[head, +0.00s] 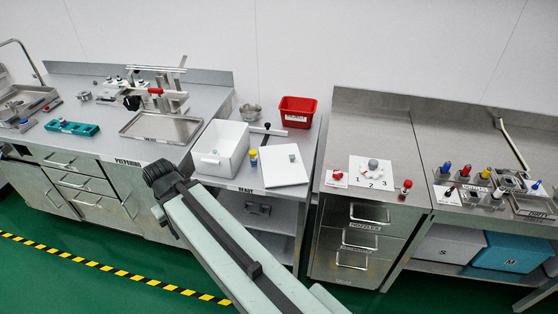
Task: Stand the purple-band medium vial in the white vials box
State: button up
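The open white box (231,145) stands on the middle bench labelled READY. A small pale greenish item shows at its lower front; I cannot tell whether it is inside or on the wall. I cannot make out a purple band on any vial from here. My arm rises from the bottom of the head view to a dark joint in front of the benches. My gripper's fingers do not show.
A white lid or board (275,174) with a grey knob lies right of the box. Behind are a red bin (298,110) and a black-knobbed lever (267,129). Left are a steel tray (150,128) and teal rack (73,128). Right is a numbered white dial plate (361,178).

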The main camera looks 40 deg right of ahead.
aim_at(221, 152)
jog(key=z, duration=2.25)
jog(key=k, duration=1.15)
jog(key=u, duration=1.75)
jog(key=i, duration=1.5)
jog(key=z, duration=0.05)
